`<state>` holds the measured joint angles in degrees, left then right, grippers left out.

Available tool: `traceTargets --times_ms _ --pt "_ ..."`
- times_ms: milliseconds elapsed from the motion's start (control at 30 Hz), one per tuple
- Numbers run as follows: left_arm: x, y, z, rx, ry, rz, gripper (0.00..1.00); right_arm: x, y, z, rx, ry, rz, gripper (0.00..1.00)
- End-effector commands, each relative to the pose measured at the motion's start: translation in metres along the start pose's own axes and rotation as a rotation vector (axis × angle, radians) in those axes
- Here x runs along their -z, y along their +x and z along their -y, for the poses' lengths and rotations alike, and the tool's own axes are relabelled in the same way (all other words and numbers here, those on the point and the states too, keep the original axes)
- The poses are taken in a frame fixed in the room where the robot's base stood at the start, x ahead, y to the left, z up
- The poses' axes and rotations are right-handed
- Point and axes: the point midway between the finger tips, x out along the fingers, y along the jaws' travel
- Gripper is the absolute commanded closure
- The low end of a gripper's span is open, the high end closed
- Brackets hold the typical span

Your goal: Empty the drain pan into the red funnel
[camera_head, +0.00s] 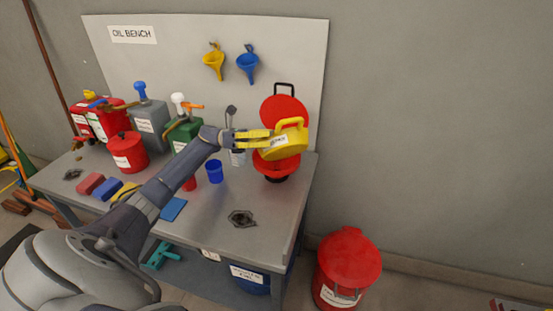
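The yellow drain pan (284,143) is a round can with a loop handle and a white label. It is tilted on its side above the red funnel (275,166), on the right end of the bench. My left gripper (268,136), with yellow fingers, reaches in from the left and is shut on the drain pan. The pan covers part of the funnel, so its mouth and any liquid are hidden. The funnel's round red lid (285,110) stands open behind the pan. My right gripper is not in view.
The grey bench (205,228) holds a red can (127,152), a grey pump jug (151,122), a green pump jug (184,134), a blue cup (215,171) and coloured blocks. Funnels hang on the back panel. A red bin (346,262) stands on the floor right of the bench.

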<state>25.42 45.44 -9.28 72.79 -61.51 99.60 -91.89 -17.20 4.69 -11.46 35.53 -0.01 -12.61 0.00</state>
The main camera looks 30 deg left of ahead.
Motion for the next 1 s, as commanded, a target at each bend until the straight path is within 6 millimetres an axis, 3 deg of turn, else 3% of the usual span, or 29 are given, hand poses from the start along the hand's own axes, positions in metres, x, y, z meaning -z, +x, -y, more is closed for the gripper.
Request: traceTargets --times_ms 1000 --pt "-0.009 -0.013 -0.013 0.014 -0.119 0.108 1.00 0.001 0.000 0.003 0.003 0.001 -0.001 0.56"
